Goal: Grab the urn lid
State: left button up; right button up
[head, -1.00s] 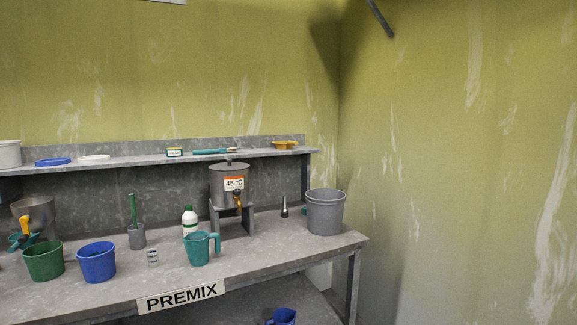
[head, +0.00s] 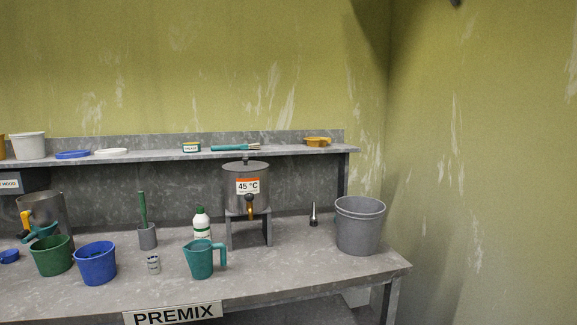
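The urn (head: 236,187) is a grey metal cylinder with a "45 °C" label and a brass tap. It stands on a grey stand (head: 268,230) at the back of the bench, just below the front edge of the shelf. The urn lid (head: 246,165) is a flat grey disc with a small dark knob, seated on top of the urn. The knob overlaps the shelf edge in the picture. Neither of my grippers shows in the head view.
A teal jug (head: 199,261) and a white bottle (head: 201,225) stand left of the urn, in front. Grey stacked buckets (head: 358,228) stand at right. Blue (head: 96,265) and green (head: 50,257) pails are at left. The shelf (head: 170,156) holds a brush (head: 230,148). Bench front right is clear.

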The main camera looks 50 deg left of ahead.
aim_at(246, 165)
jog(key=i, duration=0.95)
jog(key=u, duration=0.25)
